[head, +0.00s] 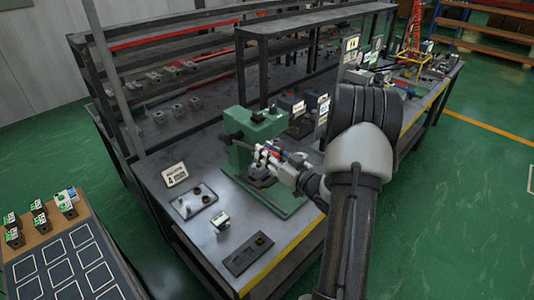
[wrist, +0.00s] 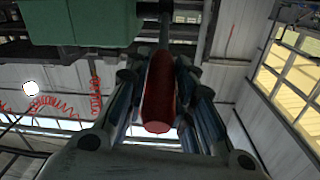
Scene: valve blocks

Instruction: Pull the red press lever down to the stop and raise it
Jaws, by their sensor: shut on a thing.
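The red lever grip (wrist: 158,95) lies between the fingers of my gripper (wrist: 165,95) in the wrist view, with its dark rod running up from its far end. My gripper is shut on this red grip. The green press (head: 255,135) stands on the workbench in the head view, on a green base plate (head: 285,205). In the head view my gripper (head: 268,158) is at the front of the press, and only a little red shows beside it; the fingers and arm hide most of the lever. Part of the green press (wrist: 80,20) shows at the upper left of the wrist view.
A side table with a marked panel (head: 70,262) stands at lower left. Shelves rise behind.

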